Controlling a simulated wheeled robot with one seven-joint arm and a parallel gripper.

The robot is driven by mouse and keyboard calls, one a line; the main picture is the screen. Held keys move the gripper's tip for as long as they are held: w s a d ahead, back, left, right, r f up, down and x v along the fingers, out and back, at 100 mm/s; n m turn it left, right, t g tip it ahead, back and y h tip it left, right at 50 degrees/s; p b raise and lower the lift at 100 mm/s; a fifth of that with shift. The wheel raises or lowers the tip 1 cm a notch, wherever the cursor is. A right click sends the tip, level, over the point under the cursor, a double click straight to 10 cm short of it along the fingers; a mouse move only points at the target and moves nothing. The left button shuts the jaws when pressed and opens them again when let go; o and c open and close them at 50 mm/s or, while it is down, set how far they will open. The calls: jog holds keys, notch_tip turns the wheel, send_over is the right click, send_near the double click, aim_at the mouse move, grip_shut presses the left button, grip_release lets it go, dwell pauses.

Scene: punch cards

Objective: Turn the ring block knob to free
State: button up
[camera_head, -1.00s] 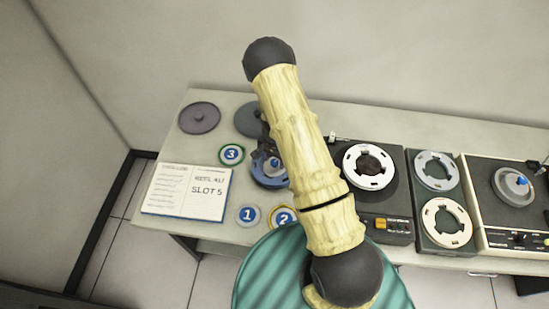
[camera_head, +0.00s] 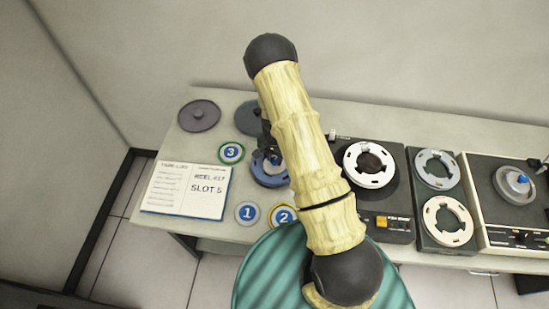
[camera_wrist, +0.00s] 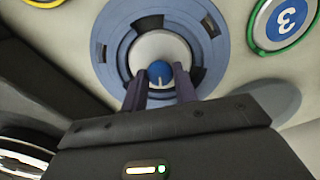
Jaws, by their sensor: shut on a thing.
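The ring block (camera_head: 267,181) is a blue ring on the table, left of my arm; my gripper and arm hide part of it. In the wrist view the ring block (camera_wrist: 113,62) has dark notches around a pale grey centre. Its small blue knob (camera_wrist: 160,70) carries a white mark pointing toward my gripper. My gripper (camera_wrist: 160,84) has its two dark fingers on either side of the knob, shut on it. In the head view my gripper (camera_head: 267,146) is a dark shape above the ring block, its fingertips unclear.
Discs numbered 3 (camera_head: 231,153), 1 (camera_head: 247,214) and 2 (camera_head: 283,216) lie around the ring block. An open log (camera_head: 187,191) lies left. A grey disc (camera_head: 199,115) lies at the back. Tape machines (camera_head: 371,165) stand right of my arm.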

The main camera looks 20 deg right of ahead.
aim_at(274, 160)
jog(key=n+b, duration=0.4)
jog(key=n, duration=0.2)
jog(key=shift+f, duration=0.1)
jog(key=n+b, duration=0.2)
jog(key=n, duration=0.2)
jog(key=shift+w, duration=0.1)
jog(key=shift+n+b, duration=0.45)
jog(key=shift+n, duration=1.15)
jog(key=shift+r, duration=0.2)
jog(key=o, duration=1)
jog(key=shift+c, duration=0.2)
notch_tip(274, 160, up, 17)
jog(key=b, duration=0.2)
jog(key=shift+r+b, duration=0.15)
jog(key=shift+b, duration=0.2)
